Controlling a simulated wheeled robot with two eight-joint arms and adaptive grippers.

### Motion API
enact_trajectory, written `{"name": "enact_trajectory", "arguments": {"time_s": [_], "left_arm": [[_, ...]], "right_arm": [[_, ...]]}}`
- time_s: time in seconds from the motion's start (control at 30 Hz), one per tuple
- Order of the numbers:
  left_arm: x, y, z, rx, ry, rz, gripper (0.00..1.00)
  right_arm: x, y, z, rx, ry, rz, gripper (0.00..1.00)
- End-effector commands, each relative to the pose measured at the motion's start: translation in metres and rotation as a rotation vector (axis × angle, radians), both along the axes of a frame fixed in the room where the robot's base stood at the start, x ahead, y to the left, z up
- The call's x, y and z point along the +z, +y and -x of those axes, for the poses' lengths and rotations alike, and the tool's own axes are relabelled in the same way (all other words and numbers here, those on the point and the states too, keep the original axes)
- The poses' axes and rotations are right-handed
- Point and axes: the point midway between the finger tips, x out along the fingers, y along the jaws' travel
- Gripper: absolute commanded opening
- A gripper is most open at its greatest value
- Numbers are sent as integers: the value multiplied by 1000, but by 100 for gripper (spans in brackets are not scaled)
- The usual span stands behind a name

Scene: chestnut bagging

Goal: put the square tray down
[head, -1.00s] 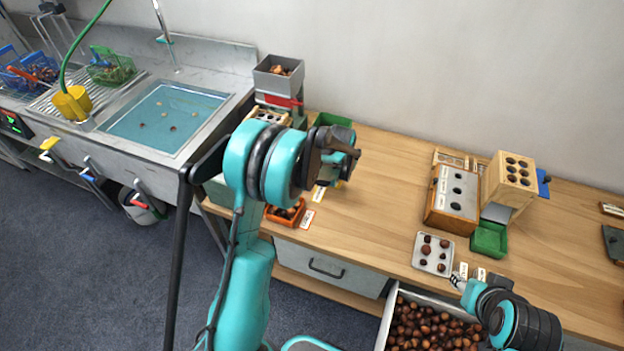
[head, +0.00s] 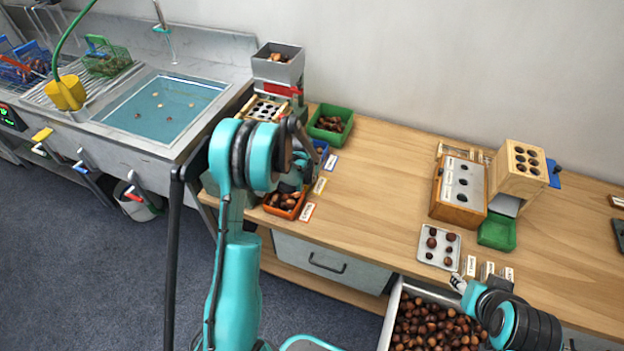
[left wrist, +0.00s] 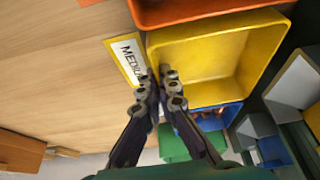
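The square yellow tray (left wrist: 225,50) is empty in the left wrist view, with its MEDIUM label (left wrist: 125,60) beside it. It sits in line between an orange tray (left wrist: 185,12) and a blue tray (left wrist: 216,115). My left gripper (left wrist: 158,77) has its fingertips close together at the tray's near wall and seems shut on that wall. Whether the tray's bottom touches the table is hidden. In the head view my left gripper (head: 305,165) covers the yellow tray. My right gripper (head: 459,284) is low at the right, by the drawer; its fingers are too small to read.
A green tray (head: 330,124) with chestnuts stands behind. A grey hopper (head: 278,65) is at the back left. A metal sample tray (head: 437,246), a wooden block (head: 459,190) and a drawer of chestnuts (head: 432,325) are at the right. The middle of the table (head: 380,190) is clear.

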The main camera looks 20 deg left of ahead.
Motion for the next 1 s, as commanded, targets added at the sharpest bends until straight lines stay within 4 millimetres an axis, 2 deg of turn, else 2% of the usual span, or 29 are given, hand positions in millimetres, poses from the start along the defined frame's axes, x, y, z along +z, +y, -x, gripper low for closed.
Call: {"name": "enact_trajectory", "arguments": {"time_s": [0.3, 0.4, 0.77, 0.87, 1.0], "left_arm": [[-3, 0, 0, 0, 0, 0, 0], [-1, 0, 0, 0, 0, 0, 26], [2, 0, 0, 0, 0, 0, 26], [15, 0, 5, 1, 0, 0, 26], [43, -1, 17, 1, 0, 0, 26]], "right_arm": [[-2, 0, 0, 0, 0, 0, 40], [-1, 0, 0, 0, 0, 0, 40], [2, 0, 0, 0, 0, 0, 40], [7, 0, 0, 0, 0, 0, 40], [18, 0, 0, 0, 0, 0, 40]]}}
